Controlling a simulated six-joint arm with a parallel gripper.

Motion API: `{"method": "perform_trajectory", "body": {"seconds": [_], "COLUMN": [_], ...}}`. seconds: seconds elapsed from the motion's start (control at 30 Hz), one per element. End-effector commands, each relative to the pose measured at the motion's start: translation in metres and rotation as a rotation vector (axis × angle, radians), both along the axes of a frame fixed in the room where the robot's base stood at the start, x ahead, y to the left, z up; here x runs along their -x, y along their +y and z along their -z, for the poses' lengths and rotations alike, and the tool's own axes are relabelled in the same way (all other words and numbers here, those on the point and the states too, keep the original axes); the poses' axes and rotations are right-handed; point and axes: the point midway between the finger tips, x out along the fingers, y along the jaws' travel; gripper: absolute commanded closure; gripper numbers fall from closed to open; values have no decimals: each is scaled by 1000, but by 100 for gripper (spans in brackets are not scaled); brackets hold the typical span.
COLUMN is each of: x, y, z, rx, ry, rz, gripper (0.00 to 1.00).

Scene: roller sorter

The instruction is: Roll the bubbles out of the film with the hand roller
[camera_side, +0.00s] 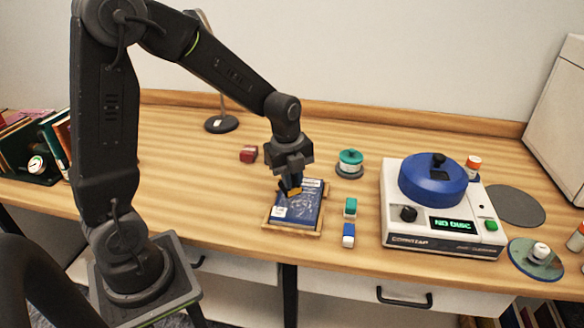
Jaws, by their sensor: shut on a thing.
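My gripper (290,188) is over the upper left part of a blue film-covered book or panel (306,208). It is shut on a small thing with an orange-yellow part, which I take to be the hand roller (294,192). The roller is mostly hidden by the fingers, and I cannot tell whether it touches the film. The blue panel lies in a shallow wooden tray (292,232). Pale marks show on its surface, but bubbles are too small to make out.
Right of the tray stand a teal block (351,207) and a blue-and-white block (348,236). Behind are a teal-lidded round container (350,162) and a red block (249,154). A white machine with a blue lid (433,180) fills the right. Bare table lies left of the tray.

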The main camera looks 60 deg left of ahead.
Motion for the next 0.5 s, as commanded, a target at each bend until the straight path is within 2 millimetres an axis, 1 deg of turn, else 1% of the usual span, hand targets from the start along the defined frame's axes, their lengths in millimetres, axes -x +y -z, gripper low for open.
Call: {"method": "perform_trajectory", "body": {"seconds": [0.03,0.3,0.37,0.5], "x": [0,0,1,-10], "y": [0,0,0,-9], "z": [5,30,41,41], "rx": [0,1,1,1], "ry": [3,2,5,0], "rz": [0,0,0,3], "gripper": [100,100,100,100]}}
